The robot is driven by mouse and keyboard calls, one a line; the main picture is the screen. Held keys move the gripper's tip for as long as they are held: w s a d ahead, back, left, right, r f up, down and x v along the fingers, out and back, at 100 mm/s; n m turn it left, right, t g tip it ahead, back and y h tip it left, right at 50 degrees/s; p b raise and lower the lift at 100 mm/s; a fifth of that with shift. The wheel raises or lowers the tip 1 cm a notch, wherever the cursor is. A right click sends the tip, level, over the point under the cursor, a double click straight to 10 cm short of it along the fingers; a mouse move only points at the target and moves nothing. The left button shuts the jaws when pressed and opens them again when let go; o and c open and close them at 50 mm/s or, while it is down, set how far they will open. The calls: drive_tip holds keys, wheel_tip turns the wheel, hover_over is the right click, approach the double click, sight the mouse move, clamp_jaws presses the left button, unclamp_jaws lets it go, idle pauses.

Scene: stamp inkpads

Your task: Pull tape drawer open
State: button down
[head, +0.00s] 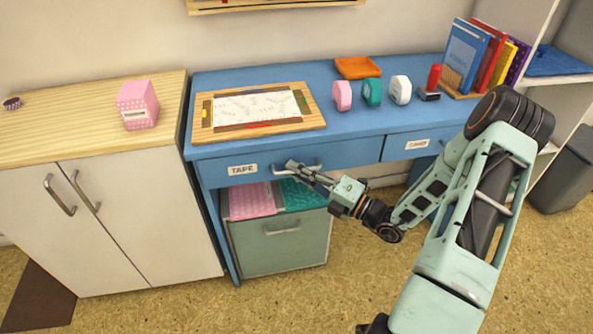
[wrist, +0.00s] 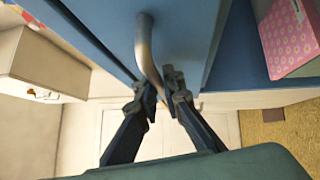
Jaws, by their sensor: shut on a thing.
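The tape drawer (head: 224,171) is a blue drawer front with a white TAPE label, on the left of the blue desk. It looks closed, with its front level with the desk. Its curved metal handle (head: 311,169) also shows in the wrist view (wrist: 145,45). The fingers hide part of the handle.
A second labelled drawer (head: 421,143) is at the right. Below the tape drawer stands a grey-green cabinet (head: 282,250) with pink and teal items on top. A white cupboard (head: 135,225) stands left. The desktop holds a framed board (head: 312,118), tape rolls and books.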

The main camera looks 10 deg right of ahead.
drive_tip(key=s+p, duration=0.5)
drive_tip(key=s, duration=1.1)
drive_tip(key=shift+s, duration=0.3)
drive_tip(key=c, duration=2.3)
unclamp_jaws()
drive_tip(key=shift+c, duration=0.2)
drive_tip(key=v, duration=1.2)
